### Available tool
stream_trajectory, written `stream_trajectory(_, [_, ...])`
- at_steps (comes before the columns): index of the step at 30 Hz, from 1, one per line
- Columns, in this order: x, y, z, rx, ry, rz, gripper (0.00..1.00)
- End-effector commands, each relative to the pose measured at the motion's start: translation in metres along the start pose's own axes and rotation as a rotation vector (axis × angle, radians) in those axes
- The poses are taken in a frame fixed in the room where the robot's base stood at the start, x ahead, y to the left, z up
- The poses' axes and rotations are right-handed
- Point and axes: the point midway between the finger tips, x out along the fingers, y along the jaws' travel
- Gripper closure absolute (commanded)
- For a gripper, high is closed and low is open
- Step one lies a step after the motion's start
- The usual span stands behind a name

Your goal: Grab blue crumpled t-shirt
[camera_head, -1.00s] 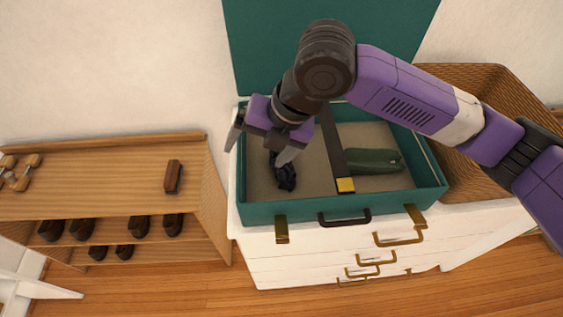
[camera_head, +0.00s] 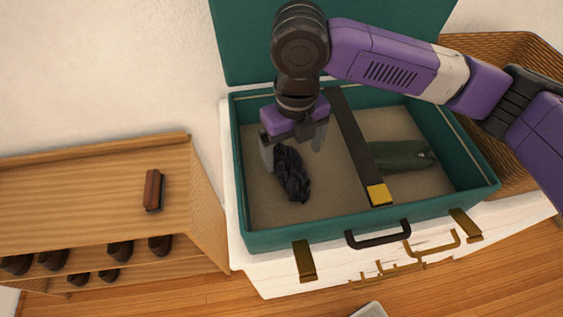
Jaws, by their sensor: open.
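A dark blue, nearly black crumpled cloth, the t-shirt (camera_head: 292,178), lies on the beige floor of the open teal suitcase (camera_head: 330,235), in its left half. My gripper (camera_head: 293,152) points down over the far end of the cloth. Its fingers are spread, the left one beside the cloth's left edge and the right one to the right of it. The gripper's body hides part of the cloth's far end. I cannot tell whether the fingers touch the cloth.
A dark strap with a yellow end (camera_head: 379,194) divides the suitcase. A green rolled item (camera_head: 400,155) lies right of it. The suitcase stands on a white dresser (camera_head: 290,285). A wicker basket (camera_head: 515,80) is at right. A wooden shoe rack (camera_head: 90,195) with a brush (camera_head: 153,190) is at left.

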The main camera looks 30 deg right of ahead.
Motion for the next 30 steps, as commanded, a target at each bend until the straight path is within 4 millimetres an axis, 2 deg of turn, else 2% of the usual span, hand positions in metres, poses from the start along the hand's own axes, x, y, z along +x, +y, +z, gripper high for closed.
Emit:
stream_trajectory(13, [0.038,-0.002,0.000,0.000,0.002,0.000,0.11])
stream_trajectory(21, [0.074,-0.004,0.001,0.001,0.000,0.001,0.11])
stream_trajectory(30, [0.081,-0.004,0.001,-0.001,0.000,0.000,0.11])
